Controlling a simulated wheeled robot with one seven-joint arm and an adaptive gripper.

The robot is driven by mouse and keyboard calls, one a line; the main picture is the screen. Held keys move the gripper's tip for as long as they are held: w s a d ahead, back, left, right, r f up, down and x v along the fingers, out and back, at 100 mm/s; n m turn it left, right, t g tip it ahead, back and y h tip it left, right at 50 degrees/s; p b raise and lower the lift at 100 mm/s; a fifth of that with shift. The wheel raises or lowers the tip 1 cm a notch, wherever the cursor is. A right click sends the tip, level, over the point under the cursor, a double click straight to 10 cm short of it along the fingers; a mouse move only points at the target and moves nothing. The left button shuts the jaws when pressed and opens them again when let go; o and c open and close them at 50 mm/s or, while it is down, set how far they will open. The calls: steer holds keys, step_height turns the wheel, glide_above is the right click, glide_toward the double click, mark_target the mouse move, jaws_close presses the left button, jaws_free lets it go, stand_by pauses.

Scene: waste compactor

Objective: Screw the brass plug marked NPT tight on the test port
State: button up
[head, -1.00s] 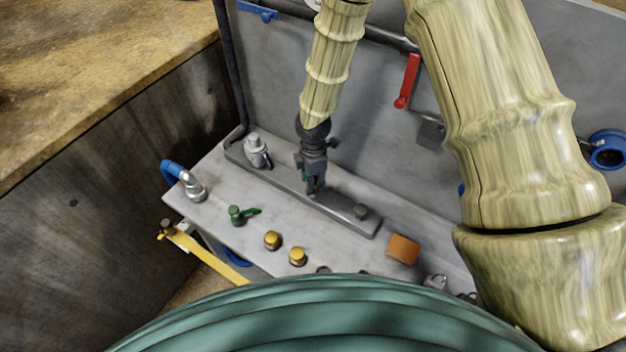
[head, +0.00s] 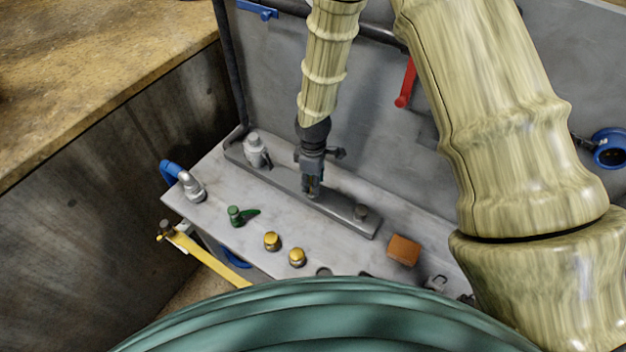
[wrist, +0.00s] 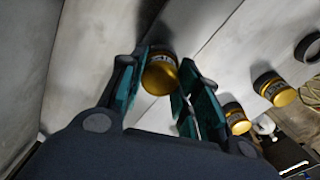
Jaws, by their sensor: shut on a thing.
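My gripper (head: 311,192) points down at the grey manifold bar (head: 335,209) on the bench. In the wrist view my gripper (wrist: 160,88) has its teal fingers shut on a brass plug (wrist: 160,76). Dark marking shows on this plug's side, but I cannot read it. The test port is hidden beneath the gripper and plug, so I cannot tell how far the plug is seated. Two other brass plugs (head: 272,241) (head: 297,257) stand on the bench in front; they also show at right in the wrist view (wrist: 236,118) (wrist: 275,90).
A silver fitting (head: 255,150) and a dark knob (head: 360,212) stand on the bar, either side of my gripper. A green-handled valve (head: 240,215), a blue-handled elbow (head: 190,186) and an orange block (head: 403,249) lie around it. A grey wall panel rises behind.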

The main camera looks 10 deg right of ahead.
steer(key=m, duration=0.3)
steer(key=shift+m, duration=0.4)
steer(key=shift+m, duration=0.4)
steer(key=m, duration=0.4)
steer(key=o, duration=1.2)
steer(key=shift+c, duration=0.4)
